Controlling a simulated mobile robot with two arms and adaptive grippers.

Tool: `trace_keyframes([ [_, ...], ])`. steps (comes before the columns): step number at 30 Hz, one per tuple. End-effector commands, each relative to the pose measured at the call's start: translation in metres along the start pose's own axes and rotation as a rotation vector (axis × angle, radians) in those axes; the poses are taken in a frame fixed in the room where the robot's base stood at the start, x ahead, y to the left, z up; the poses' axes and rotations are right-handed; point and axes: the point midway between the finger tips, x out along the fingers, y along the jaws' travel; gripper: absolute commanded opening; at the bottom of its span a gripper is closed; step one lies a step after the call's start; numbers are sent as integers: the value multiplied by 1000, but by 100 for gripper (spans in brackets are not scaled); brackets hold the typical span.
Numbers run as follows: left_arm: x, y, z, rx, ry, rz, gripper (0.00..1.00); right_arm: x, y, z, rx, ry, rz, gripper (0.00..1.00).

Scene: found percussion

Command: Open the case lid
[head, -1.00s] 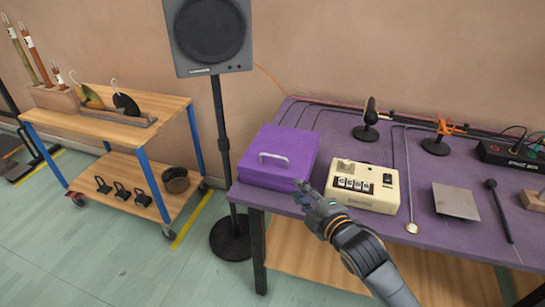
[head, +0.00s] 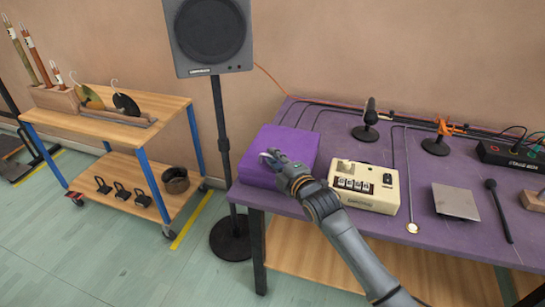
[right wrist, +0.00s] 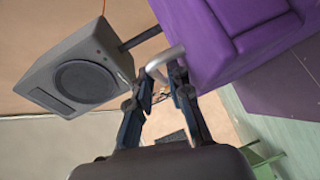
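The purple case (head: 297,141) stands on the left end of the purple table, and its lid is down. Its pale metal handle (right wrist: 164,61) shows in the right wrist view, at the tips of my right gripper. My right gripper (head: 271,156) is over the top of the case in the head view and covers most of the handle there. In the right wrist view, the gripper's two fingers (right wrist: 160,78) are apart, with the handle at or just beyond their tips. I cannot tell whether they touch it. My left gripper is out of view.
A cream box with number wheels (head: 364,186) stands right of the case, under my right forearm's side. A speaker (head: 210,35) on a stand is behind left. A wooden cart (head: 110,118) stands at the left. Microphones and a flat metal plate (head: 456,201) are farther right.

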Motion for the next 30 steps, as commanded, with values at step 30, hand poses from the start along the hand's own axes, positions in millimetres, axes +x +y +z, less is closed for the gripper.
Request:
trace_keyframes([
  [30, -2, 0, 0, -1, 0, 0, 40, 14, 2, 0, 6, 0, -5, 0],
])
